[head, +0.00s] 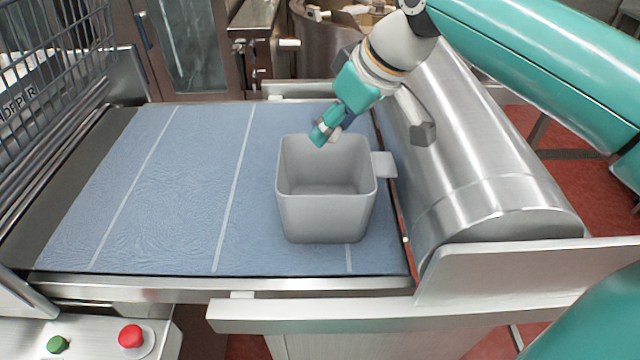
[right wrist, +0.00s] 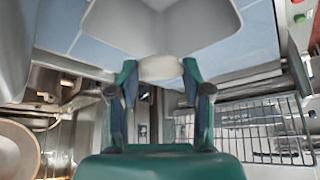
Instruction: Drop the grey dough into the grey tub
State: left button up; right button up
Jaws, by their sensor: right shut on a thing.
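The grey tub (head: 326,216) stands upright and open on the blue belt, with a tab handle at its right. Its visible inside looks empty. My right gripper (head: 324,134) is at the tub's far rim in the head view, its fingertips overlapping the rim. It is shut on the pale grey dough (right wrist: 160,68), which shows between the two fingers (right wrist: 160,78) in the right wrist view. In the head view the fingers mostly hide the dough. The tub also shows at the top of the right wrist view (right wrist: 160,25). My left gripper is not in view.
The blue belt (head: 180,190) is clear left of the tub. A steel cylinder (head: 480,150) lies close along its right side. A wire guard (head: 60,60) stands at the far left. Red and green buttons (head: 131,336) sit at the front left.

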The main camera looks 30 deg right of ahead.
jog(key=shift+s+d+f, duration=0.15)
jog(key=shift+s+f, duration=0.05)
jog(key=shift+f, duration=1)
jog(key=shift+s+d+f, duration=0.15)
jog(key=shift+f, duration=1.05)
jog(key=o, duration=1)
jog(key=v, duration=1.2)
jog(key=shift+a, duration=0.1)
